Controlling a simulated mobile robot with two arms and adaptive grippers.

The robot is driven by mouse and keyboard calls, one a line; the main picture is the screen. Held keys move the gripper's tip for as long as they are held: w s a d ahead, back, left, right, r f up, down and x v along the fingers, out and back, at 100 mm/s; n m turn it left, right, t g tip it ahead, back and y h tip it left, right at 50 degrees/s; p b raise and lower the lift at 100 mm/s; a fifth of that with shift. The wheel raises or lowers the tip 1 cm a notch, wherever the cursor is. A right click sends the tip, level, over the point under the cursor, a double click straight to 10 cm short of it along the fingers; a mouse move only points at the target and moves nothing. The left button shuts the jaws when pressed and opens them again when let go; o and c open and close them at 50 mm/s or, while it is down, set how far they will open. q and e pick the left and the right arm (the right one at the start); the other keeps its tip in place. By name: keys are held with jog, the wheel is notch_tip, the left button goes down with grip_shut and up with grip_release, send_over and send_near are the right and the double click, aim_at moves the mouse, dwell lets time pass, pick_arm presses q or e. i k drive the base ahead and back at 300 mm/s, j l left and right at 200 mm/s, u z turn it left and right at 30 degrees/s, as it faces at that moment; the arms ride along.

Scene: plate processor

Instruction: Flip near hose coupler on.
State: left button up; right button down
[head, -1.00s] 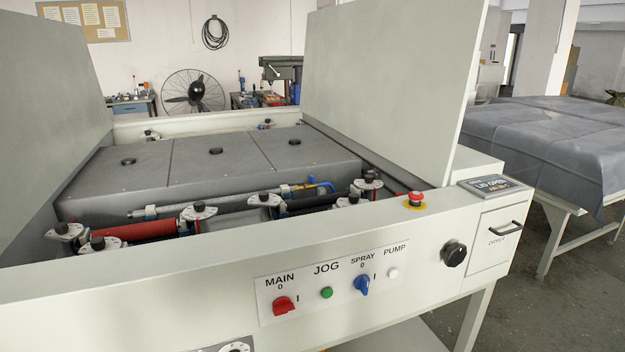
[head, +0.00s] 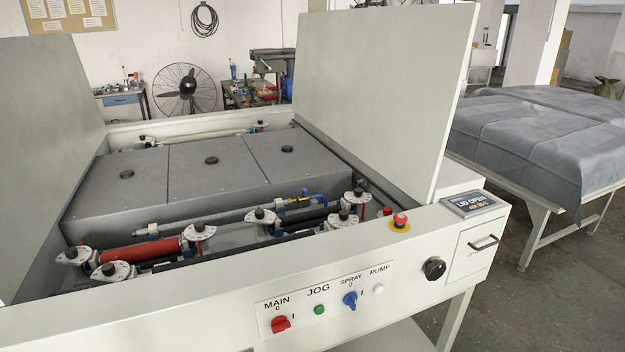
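The plate processor (head: 200,313) stands open before me in the head view. A grey spray pipe (head: 225,219) runs across its near inside, in front of the dark grey covers. At the pipe's right end is a brass-coloured coupler (head: 293,201) with a blue lever or hose piece (head: 316,197) beside it. They are too small to tell the lever's exact position. I take this for the near hose coupler. Neither of my grippers is in view.
Raised lid panels stand at left (head: 45,130) and right (head: 385,100). A red roller (head: 143,250) and several roller end brackets lie in front of the pipe. The front panel has a red main switch (head: 280,323) and blue spray switch (head: 350,299). A covered table (head: 540,150) stands right.

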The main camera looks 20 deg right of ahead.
aim_at(306, 197)
jog(key=i+l+u, duration=0.1)
jog(key=i+l, duration=0.2)
jog(key=i+l+u, duration=0.15)
jog(key=i+l, duration=0.15)
jog(key=l, duration=0.2)
jog(key=i+l+u, duration=0.1)
jog(key=i+l, duration=0.15)
jog(key=l, duration=0.2)
